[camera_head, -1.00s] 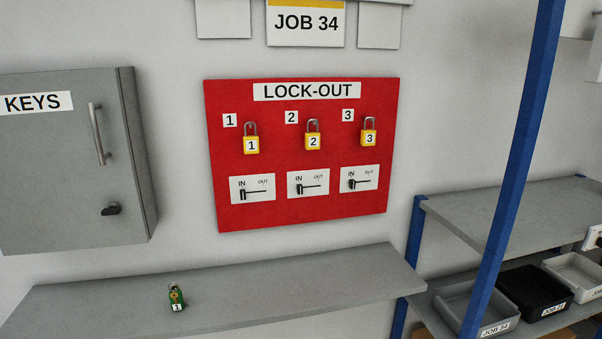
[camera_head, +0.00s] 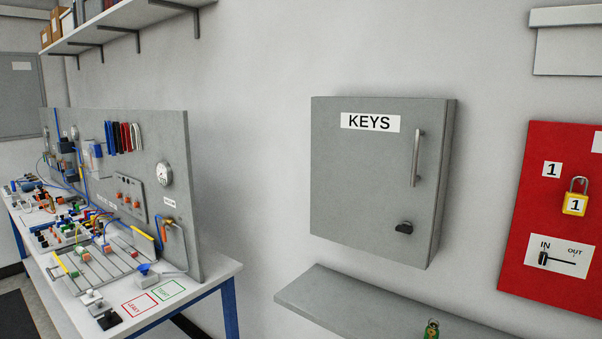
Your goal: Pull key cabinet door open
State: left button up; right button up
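The grey key cabinet (camera_head: 350,185) hangs on the wall right of the middle, with a "KEYS" label near its top. Its door is shut. A vertical bar handle (camera_head: 417,158) sits near the door's right edge, and a small black latch or knob (camera_head: 404,228) sits below it. Neither of my grippers is in view.
A red lock-out board (camera_head: 535,200) with a yellow padlock (camera_head: 575,204) is at right. A cluttered workbench (camera_head: 205,285) stands at left. Bare wall separates bench and cabinet.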

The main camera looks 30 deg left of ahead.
aim_at(375, 163)
jog(key=u, duration=0.7)
